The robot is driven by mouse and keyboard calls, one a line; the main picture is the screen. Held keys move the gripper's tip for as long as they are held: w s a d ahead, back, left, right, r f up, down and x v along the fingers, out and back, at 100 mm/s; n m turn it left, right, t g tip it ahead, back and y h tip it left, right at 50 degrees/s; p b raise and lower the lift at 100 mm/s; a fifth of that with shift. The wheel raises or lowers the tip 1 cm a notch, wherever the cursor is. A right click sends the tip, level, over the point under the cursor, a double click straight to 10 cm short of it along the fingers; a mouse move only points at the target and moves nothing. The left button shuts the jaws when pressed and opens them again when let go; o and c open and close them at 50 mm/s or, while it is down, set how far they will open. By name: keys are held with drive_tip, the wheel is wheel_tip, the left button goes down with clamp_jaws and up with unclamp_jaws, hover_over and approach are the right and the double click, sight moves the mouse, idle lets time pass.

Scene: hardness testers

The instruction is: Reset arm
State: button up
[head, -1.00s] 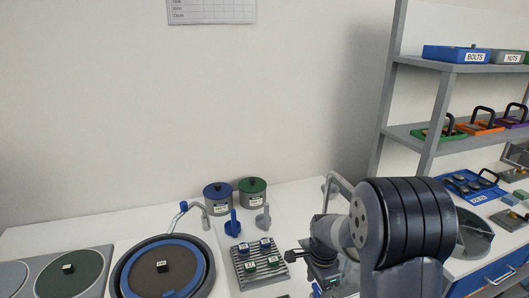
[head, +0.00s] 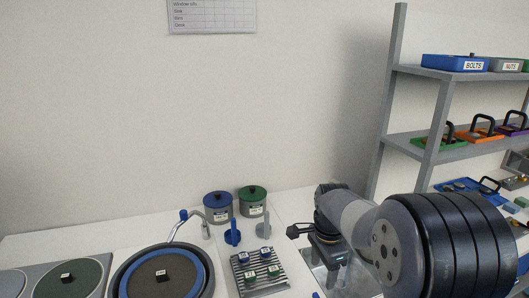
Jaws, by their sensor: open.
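My arm comes in from the lower right of the head view, its large black ribbed joint close to the camera. My gripper (head: 335,262) is at the arm's far end, pointing down above the right part of the white bench (head: 105,240). Its fingers are small in the picture and stand apart, with nothing seen between them. It is to the right of the ribbed grey rack (head: 266,284), which holds several small blue and green labelled blocks.
A round black and blue disc (head: 208,265) with a small dark block (head: 162,276) is at left. A blue pot (head: 219,207) and a green pot (head: 252,201) stand by the wall. A grey shelf (head: 437,118) with labelled trays stands at right.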

sight(318, 297)
wheel_tip(318, 297, down, 10)
drive_tip(key=shift+f, duration=0.35)
drive_tip(key=n, duration=0.4)
drive_tip(key=shift+p, duration=0.35)
drive_tip(key=n+p, duration=0.1)
drive_tip(key=n, duration=0.4)
drive_tip(key=n+p, duration=0.1)
drive_tip(key=n, duration=0.3)
drive_tip(key=shift+r, duration=0.1)
drive_tip(key=n+p, duration=0.1)
drive_tip(key=n, duration=0.4)
drive_tip(key=shift+p, duration=0.4)
drive_tip(key=shift+r, duration=1.35)
